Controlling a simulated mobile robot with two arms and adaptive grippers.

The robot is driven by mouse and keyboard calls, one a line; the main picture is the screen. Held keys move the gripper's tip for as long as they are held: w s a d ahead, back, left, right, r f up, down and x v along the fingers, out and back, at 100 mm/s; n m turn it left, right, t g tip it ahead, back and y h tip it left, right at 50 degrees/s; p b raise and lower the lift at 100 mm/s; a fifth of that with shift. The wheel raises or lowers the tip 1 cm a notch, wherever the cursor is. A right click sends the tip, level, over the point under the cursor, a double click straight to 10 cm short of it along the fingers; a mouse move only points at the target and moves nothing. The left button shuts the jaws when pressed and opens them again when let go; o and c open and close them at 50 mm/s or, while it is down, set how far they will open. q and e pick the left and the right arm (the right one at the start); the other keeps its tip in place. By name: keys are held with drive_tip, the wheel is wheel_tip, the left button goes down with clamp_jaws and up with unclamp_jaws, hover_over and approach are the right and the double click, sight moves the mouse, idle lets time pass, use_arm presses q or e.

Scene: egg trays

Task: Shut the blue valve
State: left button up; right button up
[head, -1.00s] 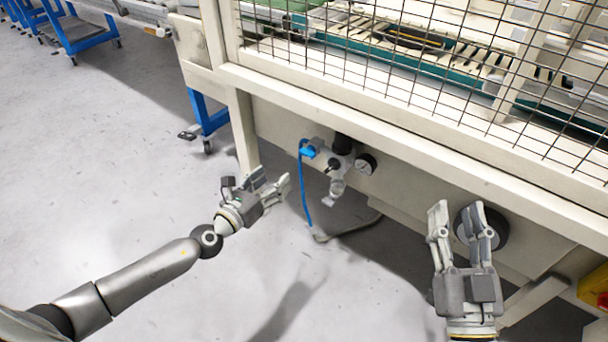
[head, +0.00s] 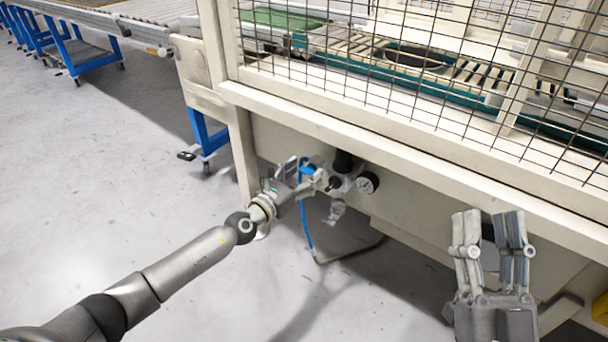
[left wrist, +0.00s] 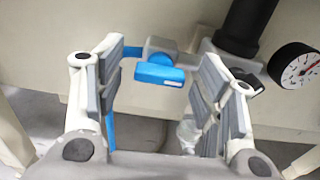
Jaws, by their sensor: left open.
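The blue valve (left wrist: 160,74) is a small blue handle on a grey fitting. In the left wrist view it lies ahead of and between the open fingers of my left gripper (left wrist: 160,88), with no contact visible. In the head view the blue valve (head: 308,169) is partly hidden by my left gripper (head: 303,174), which is right beside it. My right gripper (head: 490,240) is open and empty at the lower right, apart from the valve.
A black regulator (left wrist: 242,28) and a round pressure gauge (left wrist: 295,65) sit right of the valve. A blue hose (head: 305,228) hangs below it. The machine frame's beam (head: 400,150) runs above.

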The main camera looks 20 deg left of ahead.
use_arm(q)
drive_tip(key=shift+w+d, duration=0.1)
drive_tip(key=shift+w, duration=0.15)
drive_tip(key=c, duration=1)
